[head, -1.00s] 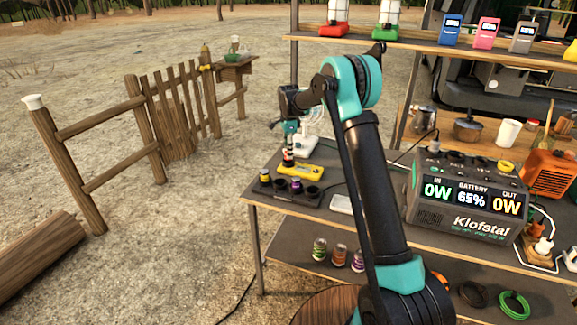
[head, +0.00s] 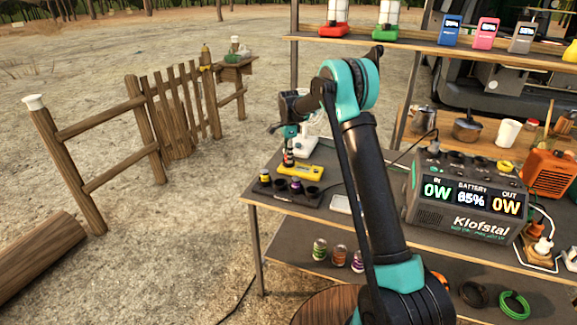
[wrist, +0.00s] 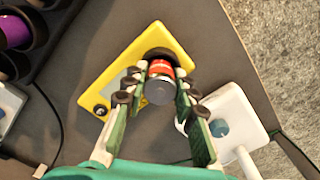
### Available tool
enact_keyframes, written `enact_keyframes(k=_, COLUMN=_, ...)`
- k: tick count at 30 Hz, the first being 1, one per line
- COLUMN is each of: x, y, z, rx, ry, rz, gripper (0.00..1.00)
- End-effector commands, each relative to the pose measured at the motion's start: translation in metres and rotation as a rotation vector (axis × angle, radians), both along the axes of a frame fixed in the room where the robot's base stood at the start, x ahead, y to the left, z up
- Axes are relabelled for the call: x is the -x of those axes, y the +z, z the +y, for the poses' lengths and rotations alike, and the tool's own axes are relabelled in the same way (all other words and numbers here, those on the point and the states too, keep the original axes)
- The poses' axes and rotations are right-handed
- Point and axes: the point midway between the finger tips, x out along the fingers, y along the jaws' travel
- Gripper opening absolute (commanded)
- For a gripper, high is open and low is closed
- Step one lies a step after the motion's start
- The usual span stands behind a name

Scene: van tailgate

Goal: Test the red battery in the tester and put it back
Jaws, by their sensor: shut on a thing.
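My gripper (wrist: 158,95) is shut on the red battery (wrist: 160,68), which has a dark grey end facing the wrist camera. The battery stands roughly upright between the fingers. Its far end is at the round black socket of the yellow tester (wrist: 123,62); I cannot tell how deep it sits. In the head view my gripper (head: 289,150) points down over the tester (head: 308,171) at the table's left end, and the fingers partly hide the battery.
A black battery holder (head: 288,193) with a purple battery (head: 297,185) and empty round slots is just in front of the tester. A white device (wrist: 238,108) stands close beside my gripper. The Klofstal power station (head: 468,195) is farther right.

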Motion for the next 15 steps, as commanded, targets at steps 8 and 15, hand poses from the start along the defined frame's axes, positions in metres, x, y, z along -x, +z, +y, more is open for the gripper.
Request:
enact_keyframes(k=8, x=0.0015, y=-0.0046, z=-0.0003, rx=0.001, ry=0.0, rz=0.004, gripper=0.44)
enact_keyframes(k=15, x=0.0011, y=-0.0034, z=-0.0002, rx=0.001, ry=0.0, rz=0.003, gripper=0.51)
